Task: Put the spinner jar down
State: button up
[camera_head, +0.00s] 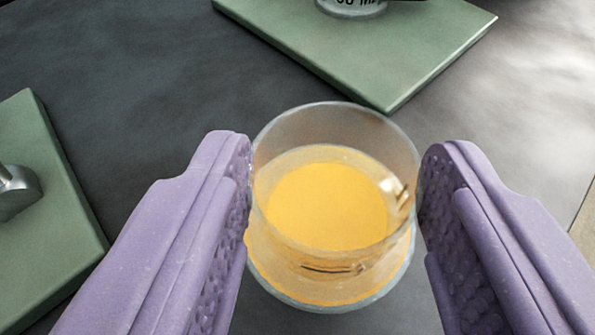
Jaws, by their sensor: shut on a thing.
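The spinner jar (333,275) is a clear glass jar with yellow-orange oil in its lower part. It is in the middle of the head camera view, with its open rim facing me. My gripper (335,180) has two purple padded fingers, one on each side of the jar, shut on its glass wall near the rim. The jar is over the dark grey tabletop (150,90). I cannot tell whether its base touches the surface.
A green board (420,65) lies beyond the jar at the top, with a partly cut-off metal-and-glass item (352,8) on it. Another green board (50,250) with a metal part (15,190) is at the left. Dark tabletop is bare between them. A table edge shows at the far right.

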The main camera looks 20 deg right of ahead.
aim_at(331, 267)
notch_tip(331, 267, down, 4)
jog(key=shift+r+b, duration=0.25)
jog(key=shift+b, duration=0.45)
jog(key=shift+r, duration=0.15)
jog(key=o, duration=1.1)
